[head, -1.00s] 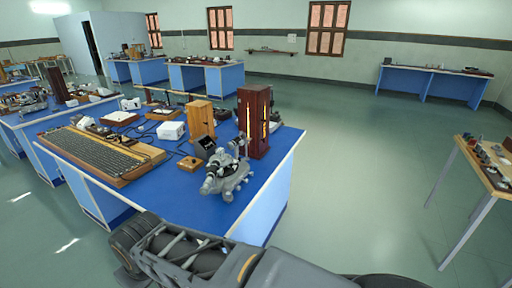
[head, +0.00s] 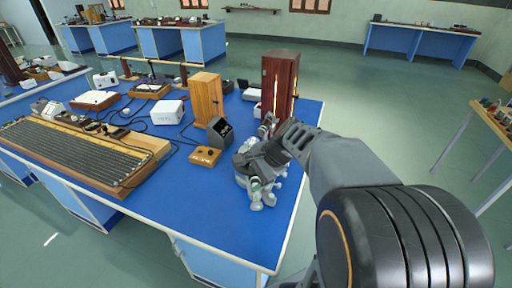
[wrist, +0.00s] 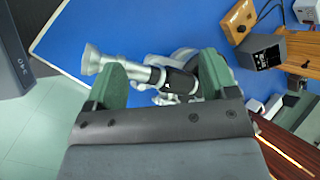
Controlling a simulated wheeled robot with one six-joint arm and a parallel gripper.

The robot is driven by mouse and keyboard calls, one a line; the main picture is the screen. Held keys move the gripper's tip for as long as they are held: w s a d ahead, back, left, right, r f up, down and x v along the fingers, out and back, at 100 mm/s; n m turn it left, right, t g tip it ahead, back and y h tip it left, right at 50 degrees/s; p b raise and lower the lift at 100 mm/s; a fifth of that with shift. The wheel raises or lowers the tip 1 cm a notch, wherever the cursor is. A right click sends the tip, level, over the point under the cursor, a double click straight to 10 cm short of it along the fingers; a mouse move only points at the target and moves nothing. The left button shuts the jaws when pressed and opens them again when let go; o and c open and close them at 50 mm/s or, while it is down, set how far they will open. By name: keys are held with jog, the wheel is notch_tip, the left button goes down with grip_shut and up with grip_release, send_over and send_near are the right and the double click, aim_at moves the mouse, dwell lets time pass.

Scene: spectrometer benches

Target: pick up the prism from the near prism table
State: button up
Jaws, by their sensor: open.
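A grey metal spectrometer (head: 264,186) stands near the right front corner of the blue-topped bench. My gripper (head: 283,140) is above it, reaching in from the right, and partly hides its top. In the wrist view, my gripper (wrist: 160,76) is open with its two green fingers apart. A silver telescope tube (wrist: 108,62) with a black collar shows beyond and between the fingers. I cannot tell whether the fingers touch it. I cannot make out the prism or its table top in either view; the gripper and the tubes cover that area.
A tall dark-red lamp box (head: 280,82) stands close behind the spectrometer. A wooden box (head: 206,97), a grey meter (head: 220,132) and a small wooden switch block (head: 205,157) stand to its left. The blue bench top (head: 190,205) is bare in front.

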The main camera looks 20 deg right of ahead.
jog(key=w+d+m+t+y, duration=0.1)
jog(key=w+d+m+t, duration=0.2)
jog(key=w+d+m, duration=0.3)
jog(key=m+t+b, duration=0.2)
jog(key=m+t, duration=0.2)
jog(key=m, duration=0.4)
send_near(255, 141)
jog(key=shift+m, duration=0.4)
jog(key=x, duration=0.4)
jog(key=shift+w+f+p, duration=0.2)
jog(key=shift+w+p, duration=0.05)
jog(key=shift+p, duration=0.1)
jog(key=shift+p+x, duration=0.3)
jog(key=shift+x, duration=2.95)
jog(key=shift+s+a, duration=0.1)
jog(key=shift+c, duration=0.3)
jog(key=c, duration=0.9)
jog(key=shift+c, duration=0.3)
jog(key=shift+r, duration=0.1)
